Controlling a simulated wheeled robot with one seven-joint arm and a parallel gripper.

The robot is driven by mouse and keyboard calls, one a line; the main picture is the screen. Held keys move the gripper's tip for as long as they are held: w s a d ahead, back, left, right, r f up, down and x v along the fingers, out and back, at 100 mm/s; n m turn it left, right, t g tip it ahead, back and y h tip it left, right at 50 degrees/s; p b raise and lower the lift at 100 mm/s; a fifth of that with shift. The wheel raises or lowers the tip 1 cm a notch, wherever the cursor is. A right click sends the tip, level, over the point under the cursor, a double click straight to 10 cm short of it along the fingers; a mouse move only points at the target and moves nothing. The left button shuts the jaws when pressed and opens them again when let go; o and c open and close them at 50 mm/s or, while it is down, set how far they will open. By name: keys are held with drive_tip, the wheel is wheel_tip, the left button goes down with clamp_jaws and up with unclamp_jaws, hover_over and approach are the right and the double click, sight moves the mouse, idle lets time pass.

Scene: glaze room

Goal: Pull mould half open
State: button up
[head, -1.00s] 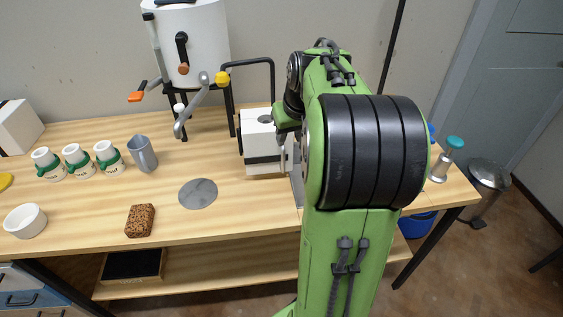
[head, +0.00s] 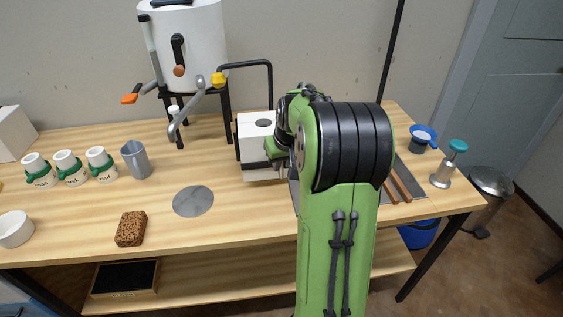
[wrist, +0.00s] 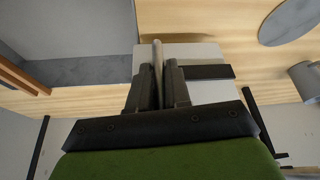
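The mould (head: 254,131) is a white block on the table, with a round dark hole on top and a dark band across its front. It shows in the wrist view as pale parts with a dark strip (wrist: 206,72) between them. A pale upright bar (wrist: 157,58) stands at its side. My gripper (wrist: 160,72) has its two fingers close on either side of this bar and appears shut on it. In the head view my arm hides most of the gripper, at the mould's right side. I see no clear opening between the halves.
A white kiln-like drum (head: 205,45) with levers stands behind. A grey disc (head: 193,201), brown sponge (head: 130,229), grey jug (head: 136,160) and several mugs lie left. A grey tray (head: 414,183), blue strainer (head: 424,133) and teal-topped bottle (head: 441,177) are right.

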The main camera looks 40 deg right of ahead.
clamp_jaws()
drive_tip(key=shift+a, duration=0.1)
drive_tip(key=w+a+m+g+h+p, duration=0.1)
drive_tip(key=w+a+m+g+p, duration=0.1)
drive_tip(key=a+m, duration=0.5)
drive_tip(key=w+a+m+g+h+p, duration=0.1)
drive_tip(key=w+a+m+p, duration=0.3)
drive_tip(key=a, duration=0.7)
drive_tip(key=shift+w+m+g+h, duration=0.3)
drive_tip(key=shift+w+m+g, duration=0.4)
drive_tip(key=shift+w+m, duration=0.85)
drive_tip(key=shift+w+a, duration=0.1)
drive_tip(key=shift+w, duration=0.05)
